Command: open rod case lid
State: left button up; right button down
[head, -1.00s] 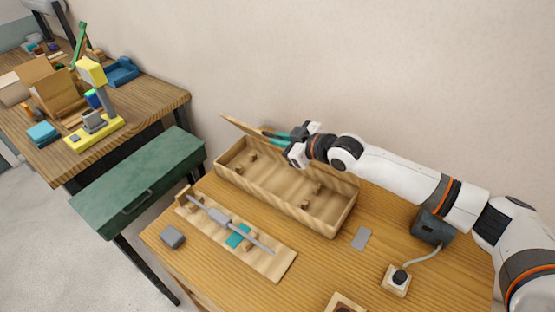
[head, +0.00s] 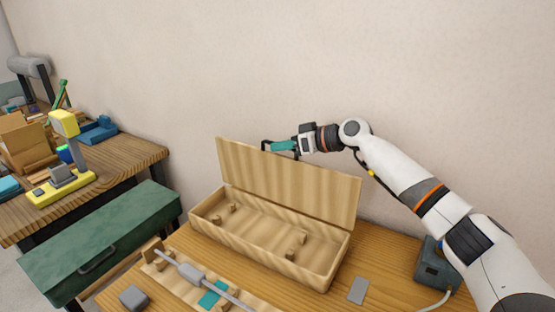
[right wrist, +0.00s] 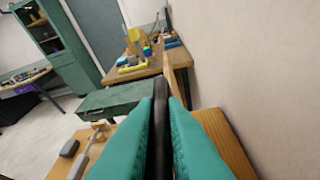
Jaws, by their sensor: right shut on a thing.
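The rod case (head: 320,275) is a long wooden box on the table, with small wooden supports on its bare floor. Its lid (head: 285,185) stands nearly upright along the back side, so the case is open. My right gripper (head: 272,147), with teal fingers, is at the lid's top edge, left of its middle. It is shut on a dark handle at that edge. In the right wrist view, the dark handle (right wrist: 160,125) lies between the teal fingers, and the lid (right wrist: 168,75) shows edge-on beyond. My left gripper is not in view.
A grey block (head: 133,298) and grey plate (head: 358,290) lie nearby. A dark box (head: 436,264) stands at right. A green drawer unit (head: 100,240) is left; the wall is close behind.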

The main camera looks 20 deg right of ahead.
jog(key=shift+w+d+f, duration=0.15)
jog(key=shift+d+f, duration=0.05)
jog(key=shift+f, duration=0.05)
jog(key=c, duration=1.8)
grip_release()
jog(key=shift+o, duration=0.2)
jog(key=shift+w+d, duration=0.1)
jog(key=b+v, duration=0.2)
jog(key=v, duration=1)
jog(key=shift+b, duration=0.35)
